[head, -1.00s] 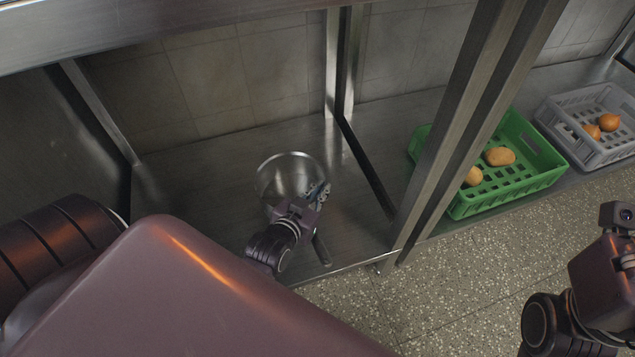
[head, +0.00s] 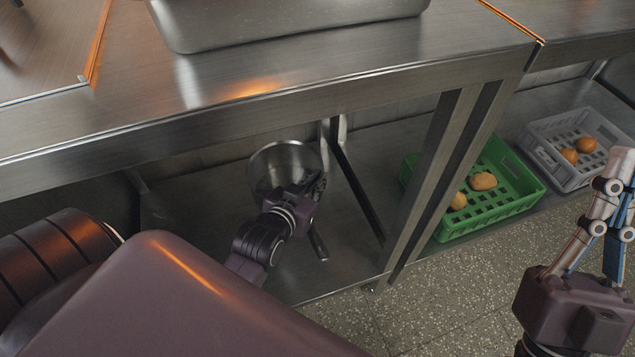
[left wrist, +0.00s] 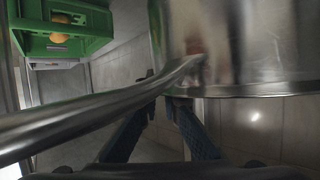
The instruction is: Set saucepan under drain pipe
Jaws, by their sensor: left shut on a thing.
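The shiny metal saucepan (head: 271,160) is under the steel counter, over the lower shelf, near the back posts. Its long handle (head: 318,243) points toward the shelf's front edge. My left gripper (head: 310,188) is at the pan's near right side, shut on the saucepan; its fingers partly hide the pan. In the left wrist view the pan's wall (left wrist: 245,50) fills the upper right and the handle (left wrist: 90,118) crosses to the lower left. My right gripper (head: 612,200) is raised at the right edge, away from the pan; its jaw gap is unclear. I cannot make out a drain pipe.
The steel counter (head: 300,75) overhangs the pan, with a metal basin (head: 290,25) on top. A thick leg (head: 440,170) stands right of the pan. A green crate (head: 500,205) and a grey crate (head: 560,180) hold produce. The lower shelf (head: 345,255) is bare around the pan.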

